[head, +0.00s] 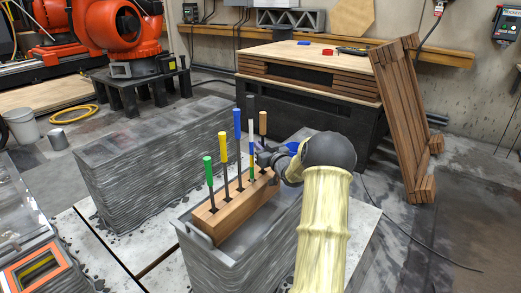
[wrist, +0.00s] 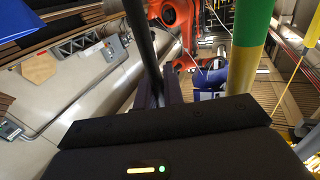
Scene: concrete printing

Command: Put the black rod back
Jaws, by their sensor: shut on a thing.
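The black rod (head: 250,108) stands upright above the wooden block (head: 222,218). Its lower part meets the block's top in the head view; I cannot tell whether its end is in a hole. My gripper (head: 264,158) comes from the right at the rod's lower part and is shut on the rod. In the wrist view the dark rod (wrist: 143,42) runs up from between the fingers (wrist: 158,97). The block also holds a green-handled rod (head: 208,168), a yellow-handled rod (head: 223,145), a blue-handled rod (head: 238,124) and a brown-handled rod (head: 263,123).
The block stands on a grey layered concrete piece (head: 238,262). Another layered piece (head: 135,175) is behind it to the left. A wooden-topped bench (head: 300,55) and a leaning slatted frame (head: 400,110) stand behind. Neighbouring rods stand close to my gripper.

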